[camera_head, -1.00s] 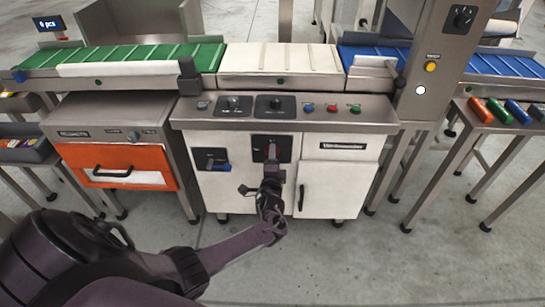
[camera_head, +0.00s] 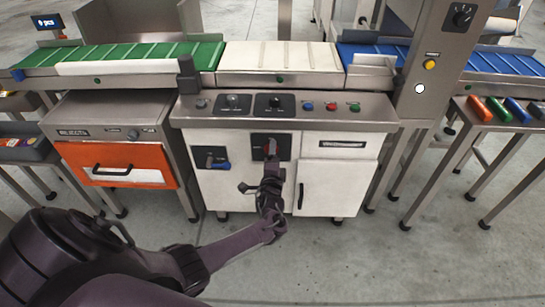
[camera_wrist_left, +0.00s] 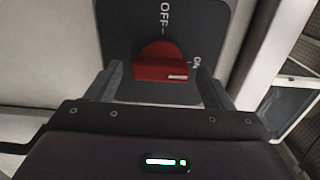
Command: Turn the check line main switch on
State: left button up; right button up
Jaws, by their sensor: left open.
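The main switch is a red rotary handle on a dark plate (camera_head: 284,141), on the white front of the middle cabinet. In the left wrist view the red handle (camera_wrist_left: 158,68) lies across the picture. Its white mark is at the right end, on the side of the ON label; the OFF label is above. My left gripper (camera_wrist_left: 160,80) is open, with one finger on each side of the handle and visible gaps to it. In the head view my left gripper (camera_head: 270,168) is in front of the switch and hides part of it. My right gripper is out of view.
A second switch with a blue handle (camera_head: 218,163) is left of the main switch. A control panel (camera_head: 320,106) with knobs and buttons is above, and a cabinet door (camera_head: 325,187) is to the right. An orange drawer (camera_head: 117,165) is at the left.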

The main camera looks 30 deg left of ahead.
pick_arm(q)
jog(key=shift+s, duration=0.1)
jog(key=p+v, duration=0.2)
jog(key=v, duration=0.5)
jog(key=shift+s+d, duration=0.25)
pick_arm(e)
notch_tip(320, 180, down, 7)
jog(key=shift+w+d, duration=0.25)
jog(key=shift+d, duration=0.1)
pick_arm(q)
jog(key=shift+f, duration=0.1)
